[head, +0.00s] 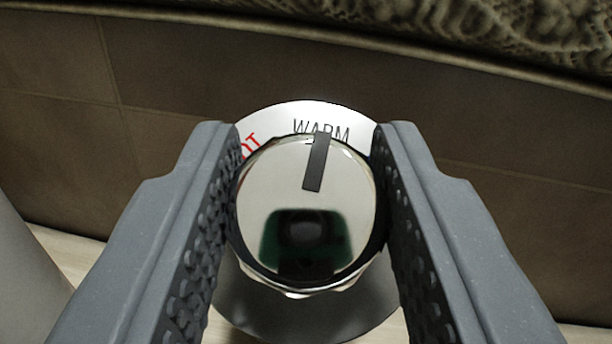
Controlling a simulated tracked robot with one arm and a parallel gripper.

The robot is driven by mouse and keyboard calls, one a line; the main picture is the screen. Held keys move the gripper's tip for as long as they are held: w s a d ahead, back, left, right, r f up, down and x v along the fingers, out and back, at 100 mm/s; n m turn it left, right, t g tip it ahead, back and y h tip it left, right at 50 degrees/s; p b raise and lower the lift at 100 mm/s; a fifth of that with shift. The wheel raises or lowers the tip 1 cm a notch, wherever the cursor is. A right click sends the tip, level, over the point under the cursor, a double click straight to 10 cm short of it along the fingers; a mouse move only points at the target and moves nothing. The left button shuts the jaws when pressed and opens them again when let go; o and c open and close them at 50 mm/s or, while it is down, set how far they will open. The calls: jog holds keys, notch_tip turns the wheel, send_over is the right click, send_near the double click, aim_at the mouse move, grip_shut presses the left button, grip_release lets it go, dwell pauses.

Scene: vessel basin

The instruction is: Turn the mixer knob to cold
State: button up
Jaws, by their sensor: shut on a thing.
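The mixer knob (275,185) is round, shiny chrome, with a dark pointer bar on its face. The bar points up, at the word WARM on the silver dial plate (290,112) behind it. The red end of the word HOT shows at the plate's left. The right part of the plate is hidden behind my gripper, and no COLD label shows. My gripper (308,205) has one grey finger on each side of the knob, with the textured pads against its rim. It is shut on the knob.
Brown tiled wall (60,100) lies behind the dial. A dark, patterned ledge (400,50) runs across the top. A pale, smooth rounded thing (25,285) stands at the lower left edge. A pale surface shows low down.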

jog(key=shift+a+f+m+h+b, duration=0.1)
jog(key=shift+f+m+h+b, duration=0.05)
jog(key=shift+m+h+b, duration=1.45)
jog(key=shift+m+h, duration=0.2)
jog(key=shift+m, duration=0.2)
jog(key=o, duration=1)
jog(key=shift+s, duration=0.15)
jog(key=s, duration=1.3)
jog(key=shift+s, duration=0.25)
